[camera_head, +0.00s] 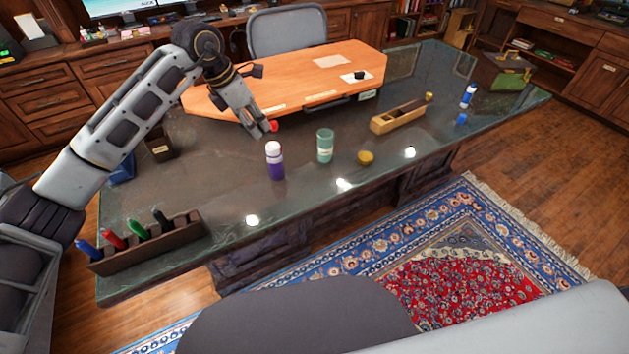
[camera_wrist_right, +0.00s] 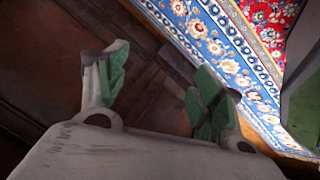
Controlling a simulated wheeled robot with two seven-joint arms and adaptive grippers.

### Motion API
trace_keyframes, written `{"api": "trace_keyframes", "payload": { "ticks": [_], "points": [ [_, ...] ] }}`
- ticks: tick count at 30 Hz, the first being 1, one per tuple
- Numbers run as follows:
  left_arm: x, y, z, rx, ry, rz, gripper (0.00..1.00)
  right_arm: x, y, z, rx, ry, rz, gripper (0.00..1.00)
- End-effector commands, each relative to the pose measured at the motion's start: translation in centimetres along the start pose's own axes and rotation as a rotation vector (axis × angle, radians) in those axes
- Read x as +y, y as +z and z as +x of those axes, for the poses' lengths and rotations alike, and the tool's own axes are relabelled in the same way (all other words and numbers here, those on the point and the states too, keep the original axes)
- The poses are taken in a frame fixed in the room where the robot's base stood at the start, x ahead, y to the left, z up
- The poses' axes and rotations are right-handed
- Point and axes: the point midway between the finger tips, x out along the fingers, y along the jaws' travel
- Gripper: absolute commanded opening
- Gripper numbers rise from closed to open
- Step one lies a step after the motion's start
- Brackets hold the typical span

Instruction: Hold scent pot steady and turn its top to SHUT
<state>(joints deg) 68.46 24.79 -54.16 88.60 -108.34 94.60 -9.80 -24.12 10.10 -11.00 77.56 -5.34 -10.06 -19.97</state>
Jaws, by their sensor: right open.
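A teal pot with a pale label (camera_head: 325,146) stands upright on the glass desk; it looks most like the scent pot. Any marks on its top are too small to read. A purple bottle with a white cap (camera_head: 275,160) stands to its left. My left gripper (camera_head: 263,129) points down over the desk, behind and left of the teal pot and apart from it. A small red thing (camera_head: 273,126) shows at its fingertips; I cannot tell whether it is held. My right gripper (camera_wrist_right: 158,88) is open and empty over the wood floor, away from the desk.
A yellow-brown disc (camera_head: 366,158) lies right of the teal pot. A wooden box (camera_head: 398,117) and a blue-white bottle (camera_head: 468,96) stand farther right. A marker rack (camera_head: 150,244) is at front left. An orange board (camera_head: 300,80) with a black knob lies behind.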

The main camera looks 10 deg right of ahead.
Motion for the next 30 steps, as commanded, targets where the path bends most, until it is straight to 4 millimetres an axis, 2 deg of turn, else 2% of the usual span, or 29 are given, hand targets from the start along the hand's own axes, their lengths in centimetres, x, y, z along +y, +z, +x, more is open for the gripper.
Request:
{"api": "trace_keyframes", "payload": {
  "ticks": [3,8,14,20,30],
  "points": [
    [0.0,0.0,0.0,0.0,0.0,0.0,0.36,1.9,-3.8,-1.0,0.108,0.05,-0.115,0.67],
    [0.0,0.0,0.0,0.0,0.0,0.0,0.36,3.9,-8.9,-2.8,0.245,0.126,-0.267,0.67],
    [0.0,0.0,0.0,0.0,0.0,0.0,0.36,5.9,-14.9,-6.0,0.405,0.236,-0.452,0.67],
    [0.0,0.0,0.0,0.0,0.0,0.0,0.36,7.5,-20.7,-10.0,0.554,0.365,-0.629,0.67],
    [0.0,0.0,0.0,0.0,0.0,0.0,0.36,9.0,-29.8,-18.2,0.781,0.63,-0.944,0.67]
  ]
}}
